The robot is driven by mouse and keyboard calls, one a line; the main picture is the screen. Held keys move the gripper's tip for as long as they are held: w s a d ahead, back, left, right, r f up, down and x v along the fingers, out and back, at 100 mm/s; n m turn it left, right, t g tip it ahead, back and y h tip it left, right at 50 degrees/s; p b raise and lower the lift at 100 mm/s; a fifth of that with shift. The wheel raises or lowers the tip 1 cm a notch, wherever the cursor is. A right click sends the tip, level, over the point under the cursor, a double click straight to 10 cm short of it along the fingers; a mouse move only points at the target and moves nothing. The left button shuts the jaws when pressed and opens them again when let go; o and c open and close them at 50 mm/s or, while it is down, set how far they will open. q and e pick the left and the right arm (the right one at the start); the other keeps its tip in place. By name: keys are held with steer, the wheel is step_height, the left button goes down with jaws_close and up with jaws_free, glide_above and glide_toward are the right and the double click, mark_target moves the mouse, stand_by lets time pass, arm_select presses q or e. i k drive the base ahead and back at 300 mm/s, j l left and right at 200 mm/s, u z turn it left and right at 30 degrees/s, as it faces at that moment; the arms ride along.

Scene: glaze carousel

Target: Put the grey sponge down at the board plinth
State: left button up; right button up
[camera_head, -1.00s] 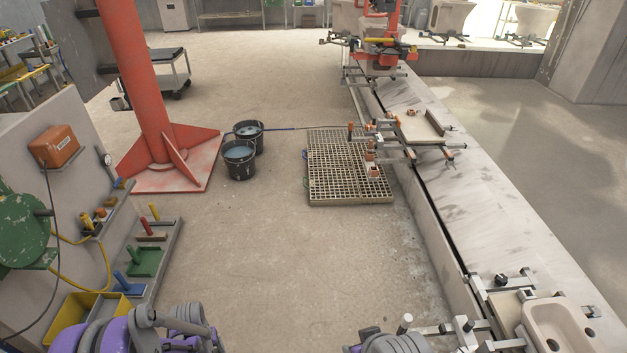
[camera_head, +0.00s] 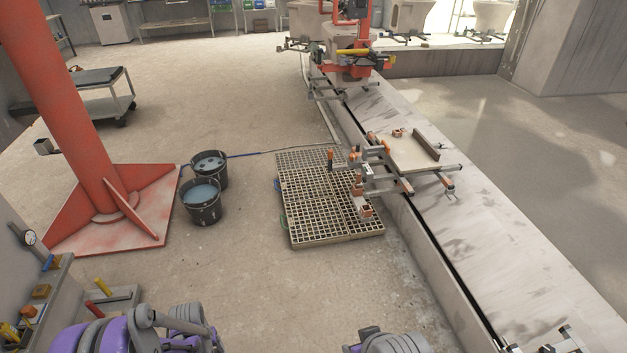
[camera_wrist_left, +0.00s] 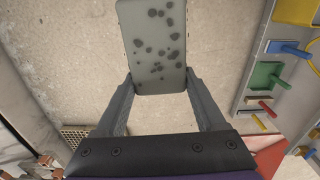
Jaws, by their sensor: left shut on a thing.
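My left gripper (camera_wrist_left: 158,88) is shut on the grey sponge (camera_wrist_left: 157,45), a pale grey slab with dark spots, held above the concrete floor in the left wrist view. A low grey plinth at the foot of the tool board (camera_wrist_left: 248,72) runs along the right of that view, with coloured-handled tools on it. Its end (camera_head: 118,303) shows at the lower left of the head view. I take this as the board plinth; no label shows. The sponge is apart from it. In the head view only arm parts show at the bottom edge; my right gripper is out of view.
A red column (camera_head: 100,190) on a wide base stands left. Two dark buckets (camera_head: 202,205) stand beside a floor grating (camera_head: 325,205). A long pale track (camera_head: 480,235) with clamped carriages runs along the right. The floor between is bare.

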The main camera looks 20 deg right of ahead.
mark_target(554, 270)
steer(key=i+z, duration=1.25)
steer(key=z, duration=0.2)
steer(key=i+z, duration=0.25)
steer(key=z, duration=0.15)
steer(key=i+j+z, duration=0.1)
steer(key=i+z, duration=0.15)
steer(key=z, duration=0.2)
steer(key=i+z, duration=0.2)
steer(key=z, duration=0.25)
steer(key=i+z, duration=0.2)
steer(key=z, duration=0.25)
steer(key=i+j+z, duration=0.15)
steer(key=z, duration=0.3)
steer(key=i+j+z, duration=0.2)
steer(key=i+z, duration=0.2)
steer(key=i+j+z, duration=0.25)
steer(key=z, duration=0.15)
